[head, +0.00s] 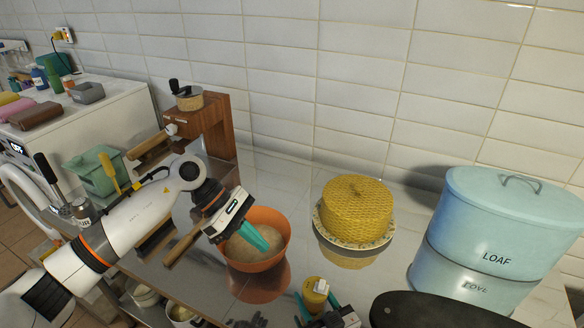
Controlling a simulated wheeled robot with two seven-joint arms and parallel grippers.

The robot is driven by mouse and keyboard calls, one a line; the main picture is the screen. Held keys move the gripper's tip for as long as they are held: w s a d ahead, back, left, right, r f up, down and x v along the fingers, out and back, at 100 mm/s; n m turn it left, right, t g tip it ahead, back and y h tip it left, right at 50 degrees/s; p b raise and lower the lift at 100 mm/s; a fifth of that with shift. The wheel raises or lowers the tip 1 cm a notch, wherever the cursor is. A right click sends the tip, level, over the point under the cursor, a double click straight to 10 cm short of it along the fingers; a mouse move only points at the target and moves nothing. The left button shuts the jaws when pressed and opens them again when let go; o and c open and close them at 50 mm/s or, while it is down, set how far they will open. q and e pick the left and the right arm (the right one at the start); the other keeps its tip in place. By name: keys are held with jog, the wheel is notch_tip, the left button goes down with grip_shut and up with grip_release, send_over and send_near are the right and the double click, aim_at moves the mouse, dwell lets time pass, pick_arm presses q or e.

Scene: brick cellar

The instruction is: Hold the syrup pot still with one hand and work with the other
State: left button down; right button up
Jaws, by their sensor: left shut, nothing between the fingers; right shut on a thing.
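The syrup pot (314,297) appears to be the small yellow pot with a whitish piece on top, at the bottom centre of the head view. My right gripper (318,302) is shut on it, with a teal finger on either side. The pot's lower part is hidden by the gripper. My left gripper (262,243) is shut and empty, its teal fingers pointing down over the orange bowl (282,222). A round, pale brown mass (245,252) lies in the bowl. I cannot tell whether the fingertips touch it.
A yellow woven-looking cake (357,205) on a plate stands right of the bowl. A large blue LOAF tin (505,220) stands at the right. A wooden grinder (212,125) and a green box (95,170) are at the left. The counter behind the bowl is clear.

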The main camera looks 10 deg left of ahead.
jog(key=shift+f, duration=0.1)
jog(key=o, duration=1.1)
jog(key=shift+o, duration=0.2)
jog(key=shift+d, duration=0.1)
jog(key=v, duration=1.2)
